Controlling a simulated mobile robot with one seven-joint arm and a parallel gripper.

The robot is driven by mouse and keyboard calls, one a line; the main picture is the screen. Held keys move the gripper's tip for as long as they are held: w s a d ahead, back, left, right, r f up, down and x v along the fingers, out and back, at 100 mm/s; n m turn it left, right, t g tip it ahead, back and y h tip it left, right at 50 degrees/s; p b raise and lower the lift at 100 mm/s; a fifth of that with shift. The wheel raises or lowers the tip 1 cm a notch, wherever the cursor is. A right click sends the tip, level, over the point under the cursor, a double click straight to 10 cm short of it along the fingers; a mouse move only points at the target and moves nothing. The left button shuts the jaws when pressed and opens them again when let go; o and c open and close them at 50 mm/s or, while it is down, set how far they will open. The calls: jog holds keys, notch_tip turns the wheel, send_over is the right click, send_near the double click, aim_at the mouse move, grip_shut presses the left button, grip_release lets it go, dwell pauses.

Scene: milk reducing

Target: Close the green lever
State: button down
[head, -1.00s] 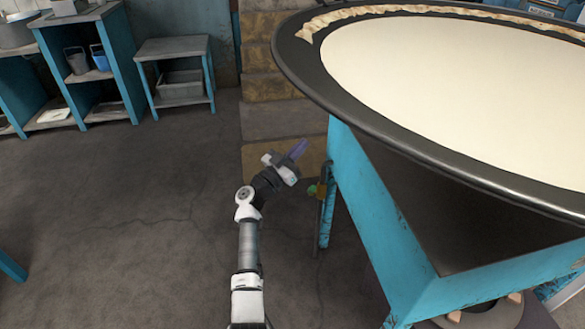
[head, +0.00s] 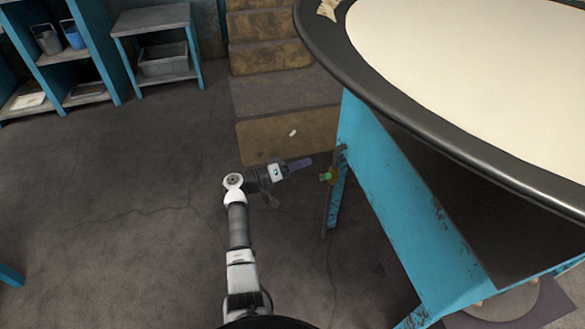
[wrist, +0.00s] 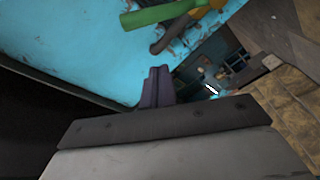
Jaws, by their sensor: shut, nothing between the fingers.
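The green lever (head: 326,176) sits on a brass-coloured valve (head: 333,175) on a thin dark pipe (head: 329,205) beside the blue stand of the big vat. In the wrist view the green lever (wrist: 158,14) crosses the top, in front of the blue panel, with part of the valve (wrist: 205,5) at its right end. My gripper (head: 306,163) is shut and empty, just left of the lever and apart from it in the head view. Its purple fingers (wrist: 157,88) are together in the wrist view, below the lever.
The wide vat (head: 372,79) of white liquid overhangs on the right, on its blue stand (head: 405,205). Stone steps (head: 285,95) rise behind my gripper. A blue-legged table (head: 158,21) and shelves stand at the back left.

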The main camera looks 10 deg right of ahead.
aim_at(323, 176)
jog(key=shift+s+d+f+b, duration=0.2)
jog(key=shift+s+d+f, duration=0.15)
jog(key=shift+d, duration=0.35)
jog(key=shift+s+d+f+b, duration=0.15)
jog(key=shift+s+d+f, duration=0.2)
jog(key=shift+d, duration=0.3)
jog(key=shift+s+d+f+b, duration=0.25)
jog(key=shift+s+d, duration=0.2)
jog(key=shift+d, duration=0.25)
jog(key=shift+s+f+m+p, duration=0.15)
jog(key=shift+s+m+p, duration=0.25)
jog(key=shift+m+p, duration=0.15)
jog(key=shift+s+f+m+p, duration=0.3)
jog(key=shift+s+m, duration=0.1)
jog(key=shift+m, duration=0.35)
jog(key=shift+s+d+f+m+g+h+b, duration=0.2)
jog(key=shift+s+f+m, duration=0.35)
jog(key=shift+f+m, duration=0.55)
jog(key=shift+s+a+f+m+g+h, duration=0.15)
jog(key=shift+s+f+m+g, duration=0.3)
jog(key=shift+m, duration=1.05)
jog(key=shift+s+d+f+m+g+h+b, duration=0.15)
jog(key=shift+s+f+m, duration=0.5)
jog(key=shift+f+m, duration=0.5)
jog(key=shift+a+r, duration=0.1)
